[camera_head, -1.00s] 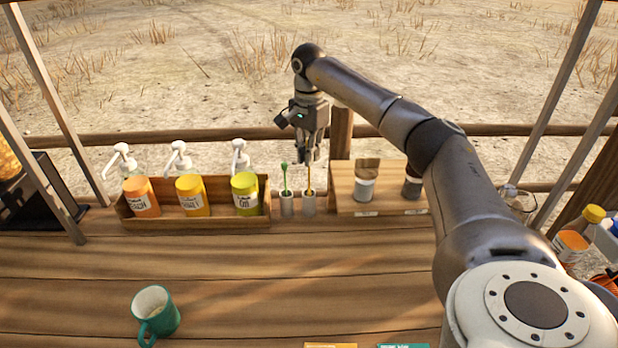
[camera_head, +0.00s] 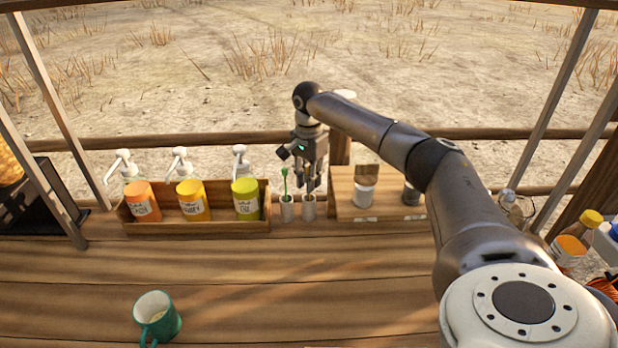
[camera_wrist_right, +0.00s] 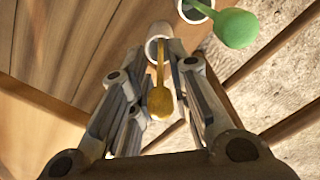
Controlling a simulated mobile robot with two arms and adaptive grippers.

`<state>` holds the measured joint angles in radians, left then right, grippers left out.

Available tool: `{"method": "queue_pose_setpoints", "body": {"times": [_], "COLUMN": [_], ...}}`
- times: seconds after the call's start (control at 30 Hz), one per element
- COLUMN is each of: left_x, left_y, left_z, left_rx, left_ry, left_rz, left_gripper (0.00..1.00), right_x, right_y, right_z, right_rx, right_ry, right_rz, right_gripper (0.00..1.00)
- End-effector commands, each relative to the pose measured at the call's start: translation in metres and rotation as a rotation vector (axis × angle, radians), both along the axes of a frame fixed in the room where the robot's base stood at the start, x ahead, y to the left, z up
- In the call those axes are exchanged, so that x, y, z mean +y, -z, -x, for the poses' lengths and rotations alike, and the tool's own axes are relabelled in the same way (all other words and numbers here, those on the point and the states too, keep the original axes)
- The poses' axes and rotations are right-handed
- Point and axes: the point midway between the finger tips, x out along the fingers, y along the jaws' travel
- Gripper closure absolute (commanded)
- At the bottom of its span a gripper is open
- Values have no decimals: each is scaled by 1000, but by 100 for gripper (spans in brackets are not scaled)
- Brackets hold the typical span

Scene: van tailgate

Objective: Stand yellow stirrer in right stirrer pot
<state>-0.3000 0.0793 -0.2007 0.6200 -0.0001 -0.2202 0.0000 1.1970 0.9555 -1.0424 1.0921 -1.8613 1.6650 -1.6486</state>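The yellow stirrer (camera_wrist_right: 160,100) stands in the right stirrer pot (camera_wrist_right: 157,34), seen in the right wrist view with its rounded end toward the camera. My right gripper (camera_wrist_right: 160,75) is open, with its fingers on either side of the stirrer and gaps visible beside the stem. In the head view my right gripper (camera_head: 311,186) is just above the right stirrer pot (camera_head: 309,210), and the yellow stirrer is hidden there. A green stirrer (camera_head: 285,182) stands in the left pot (camera_head: 287,211). My left gripper is not in view.
A wooden box (camera_head: 197,226) with several pump bottles stands left of the pots. A wooden stand (camera_head: 345,210) with cups is close on the right. A green mug (camera_head: 170,325) is at the front left. The middle counter is clear.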

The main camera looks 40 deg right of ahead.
Motion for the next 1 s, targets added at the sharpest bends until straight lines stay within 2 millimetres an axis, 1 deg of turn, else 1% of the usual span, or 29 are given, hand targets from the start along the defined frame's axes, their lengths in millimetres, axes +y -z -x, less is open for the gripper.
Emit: {"method": "queue_pose_setpoints", "body": {"times": [0.03, 0.07, 0.33, 0.43, 0.47, 0.57, 0.8, 0.9, 1.0], "left_x": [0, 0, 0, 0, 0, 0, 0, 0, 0], "left_y": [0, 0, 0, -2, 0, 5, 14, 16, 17], "left_z": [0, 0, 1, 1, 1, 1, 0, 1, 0], "left_rx": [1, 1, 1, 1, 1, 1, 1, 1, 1], "left_ry": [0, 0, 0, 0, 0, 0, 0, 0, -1], "left_rz": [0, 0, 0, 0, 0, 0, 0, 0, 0], "left_gripper": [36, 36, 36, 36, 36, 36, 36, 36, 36], "right_x": [0, 0, 0, 0, 0, 0, 0, 0, 0], "right_y": [0, 0, -1, -6, -7, -21, -73, -93, -108], "right_z": [0, 0, 0, 0, 0, -1, -2, -1, -1], "right_rx": [0, 0, 0, 0, -1, -4, -6, -3, -3], "right_ry": [0, 0, 0, 0, 0, 0, 0, 1, 1], "right_rz": [0, 0, 0, 0, 0, 0, 0, 0, 0], "right_gripper": [71, 69, 69, 69, 69, 69, 69, 69, 69]}}
